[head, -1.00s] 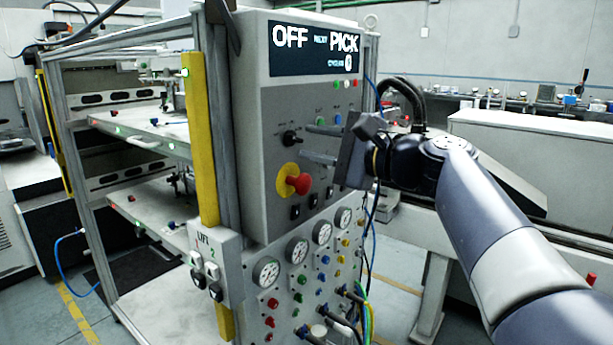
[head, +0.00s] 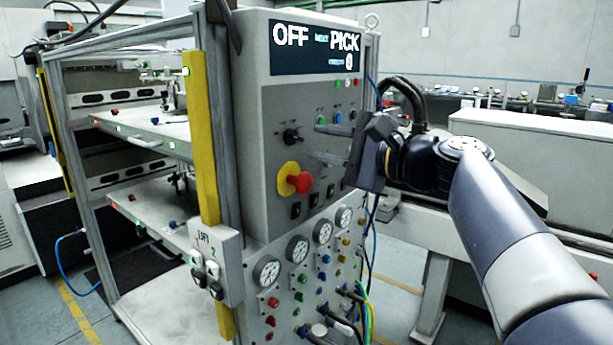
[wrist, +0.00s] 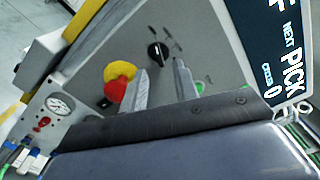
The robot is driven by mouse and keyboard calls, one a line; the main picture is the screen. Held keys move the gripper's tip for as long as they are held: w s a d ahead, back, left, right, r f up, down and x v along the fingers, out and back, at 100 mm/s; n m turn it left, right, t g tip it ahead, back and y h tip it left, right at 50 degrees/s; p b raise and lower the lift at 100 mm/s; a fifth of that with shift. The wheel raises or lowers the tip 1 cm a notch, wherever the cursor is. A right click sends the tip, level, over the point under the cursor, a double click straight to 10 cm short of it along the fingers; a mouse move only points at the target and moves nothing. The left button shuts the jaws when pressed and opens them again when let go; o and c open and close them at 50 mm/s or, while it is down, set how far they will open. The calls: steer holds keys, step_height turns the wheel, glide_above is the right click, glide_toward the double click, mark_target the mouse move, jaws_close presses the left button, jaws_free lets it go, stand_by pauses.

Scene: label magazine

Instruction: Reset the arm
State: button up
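My gripper (head: 326,143) is in front of the grey control panel (head: 256,120), its two fingers apart with nothing between them. It also shows in the wrist view (wrist: 161,88), where the fingers point at the panel. The black rotary knob (head: 291,136) is to the left of the fingers in the head view; in the wrist view the knob (wrist: 156,52) lies beyond the gap between them. The red emergency button (head: 298,183) on its yellow disc is below left of the fingers. The display (head: 315,47) reads OFF, NEXT PICK and CYCLES 0.
Gauges (head: 297,249) and coloured knobs fill the lower panel. Shelves (head: 140,138) stand on the left. Black hoses and cables run close to my arm on the right.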

mark_target(298, 140)
steer(key=v, duration=0.7)
steer(key=x, duration=1.1)
steer(key=shift+a, duration=0.15)
steer(key=p, duration=0.1)
steer(key=m+p, duration=0.1)
steer(key=p, duration=0.1)
steer(key=shift+d+r+m, duration=0.25)
steer(key=shift+m, duration=0.05)
steer(key=m+p, duration=0.7)
steer(key=shift+s+f, duration=0.1)
steer(key=m+p, duration=0.4)
steer(key=p, duration=0.2)
steer(key=shift+a+m, duration=0.1)
steer(key=shift+m, duration=0.3)
steer(key=m+p, duration=0.4)
steer(key=p, duration=0.1)
steer(key=shift+s+f+m, duration=0.1)
steer(key=shift+s+m, duration=0.05)
steer(key=shift+m, duration=0.15)
steer(key=shift+f, duration=0.1)
steer(key=shift+s+d, duration=0.4)
steer(key=shift+d, duration=0.1)
